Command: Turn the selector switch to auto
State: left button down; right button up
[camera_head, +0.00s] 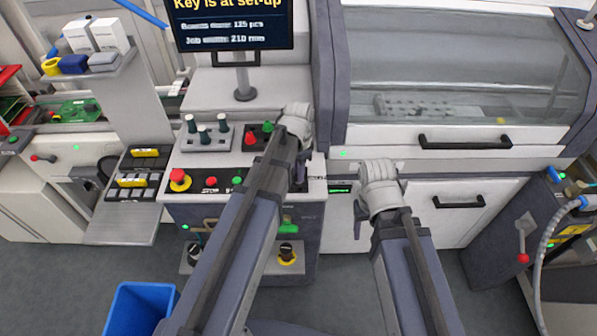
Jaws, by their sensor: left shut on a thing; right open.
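The control panel (222,172) stands in the middle, with a red mushroom button on a yellow base (180,180), a red button (211,181) and a green button (237,181). My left gripper (301,182) points down at the panel's right end. It is shut on what appears to be the selector switch, which my wrist and forearm hide. The switch's position cannot be read. The screen (234,24) above shows "Key is at set-up". My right gripper (359,220) is open and empty, in front of the white machine front, right of the panel.
A blue bin (140,308) is on the floor at lower left.

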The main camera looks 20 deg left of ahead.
pick_arm(q)
jog(key=shift+n, duration=0.3)
jog(key=n, duration=0.5)
jog(key=shift+n, duration=0.3)
jog(key=n, duration=0.5)
jog(key=shift+n, duration=0.3)
dwell(0.3)
jog(key=c, duration=0.9)
grip_release()
jog(key=shift+r, duration=0.15)
